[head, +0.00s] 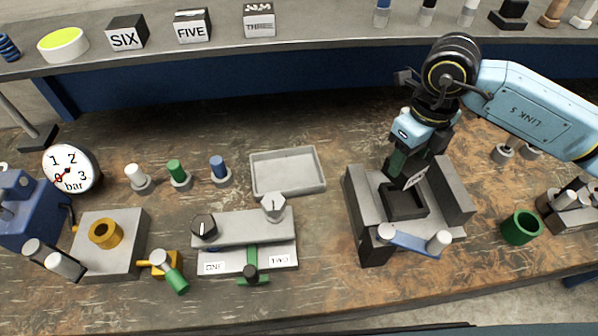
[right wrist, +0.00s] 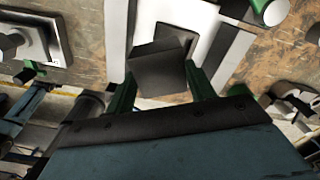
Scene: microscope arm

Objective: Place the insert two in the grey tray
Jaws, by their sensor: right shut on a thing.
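My right gripper (head: 401,170) comes down from the upper right with its green fingers shut on a dark block (head: 413,175). The block has a white label that is too small to read, so I cannot confirm it is insert two. It is just above a dark square opening (head: 404,201) in the grey fixture; whether they touch is unclear. In the right wrist view the dark block (right wrist: 160,70) sits between the green fingers (right wrist: 160,92). The grey tray (head: 287,172), shallow and empty, lies left of the fixture. My left gripper is not in view.
The grey fixture (head: 456,190) has raised side walls and a blue lever (head: 412,242) in front. A plate labelled ONE and TWO (head: 240,228) stands just before the tray. Coloured pegs (head: 218,170) stand left of it. A green ring (head: 521,228) is at right. Labelled blocks (head: 192,27) sit on the shelf.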

